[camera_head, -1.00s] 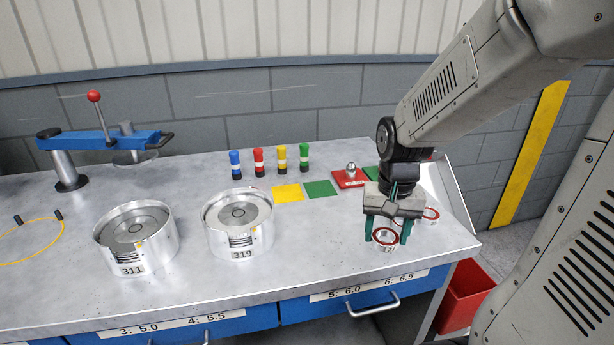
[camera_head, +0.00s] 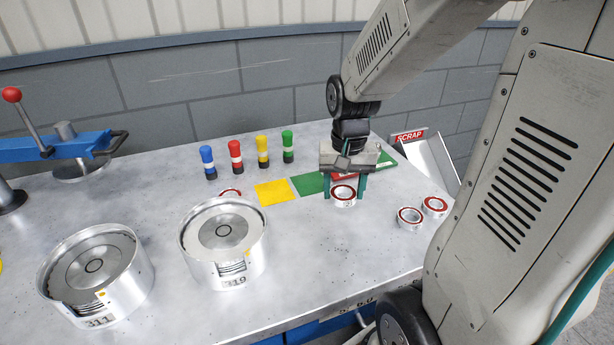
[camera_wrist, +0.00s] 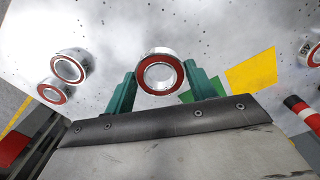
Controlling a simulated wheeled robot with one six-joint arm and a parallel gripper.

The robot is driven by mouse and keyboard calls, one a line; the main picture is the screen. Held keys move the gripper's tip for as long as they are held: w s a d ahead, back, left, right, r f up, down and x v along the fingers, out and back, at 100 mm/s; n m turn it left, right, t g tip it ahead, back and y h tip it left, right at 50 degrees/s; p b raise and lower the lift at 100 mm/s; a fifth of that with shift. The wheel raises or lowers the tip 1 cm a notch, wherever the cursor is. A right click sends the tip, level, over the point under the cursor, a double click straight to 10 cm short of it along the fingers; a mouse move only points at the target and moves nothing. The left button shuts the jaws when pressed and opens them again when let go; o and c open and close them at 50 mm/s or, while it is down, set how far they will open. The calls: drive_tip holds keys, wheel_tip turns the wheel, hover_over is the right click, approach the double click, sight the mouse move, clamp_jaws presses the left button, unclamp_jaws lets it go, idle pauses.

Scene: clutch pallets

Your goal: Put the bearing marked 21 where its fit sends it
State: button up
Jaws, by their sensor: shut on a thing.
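The bearing marked 21 (camera_head: 343,203) is a silver ring with a red seal. My gripper (camera_head: 346,187) is shut on it, one green finger on each side. In the wrist view the bearing (camera_wrist: 141,74) sits between the fingertips with its red face showing. The gripper is over the right half of the bench, in front of the green squares; how high the bearing is above the top is hard to tell. Two cylindrical housings, marked 311 (camera_head: 125,298) and 319 (camera_head: 252,268), stand to the left.
Two other bearings (camera_head: 409,225) (camera_head: 434,214) lie to the right, and another (camera_head: 230,192) is partly hidden behind housing 319. Yellow (camera_head: 272,193) and green (camera_head: 308,184) squares lie behind. Several coloured markers (camera_head: 235,156) stand at the back. A SCRAP chute (camera_head: 428,152) is at the bench's right end.

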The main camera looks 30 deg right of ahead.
hover_over(310, 183)
drive_tip(key=shift+s+f, duration=0.1)
drive_tip(key=shift+f, duration=2.35)
drive_tip(key=shift+f, duration=0.1)
drive_tip(key=o, duration=1.2)
wheel_tip(310, 183, up, 12)
drive_tip(key=s+a+r+n, duration=0.2)
drive_tip(key=s+a+r, duration=0.15)
drive_tip(key=s, duration=0.35)
drive_tip(key=s+a+r+n, duration=0.1)
drive_tip(key=s+a+r, duration=0.25)
drive_tip(key=s, duration=0.35)
drive_tip(key=s+a+n, duration=0.1)
drive_tip(key=s, duration=0.3)
drive_tip(key=s+a+f+n, duration=0.1)
drive_tip(key=s, duration=0.4)
drive_tip(key=s+a+f+n+t, duration=0.1)
drive_tip(key=s+a, duration=0.1)
drive_tip(key=s, duration=0.2)
drive_tip(key=shift+s+f+n, duration=0.2)
drive_tip(key=shift+s+n, duration=0.1)
drive_tip(key=shift+n, duration=0.1)
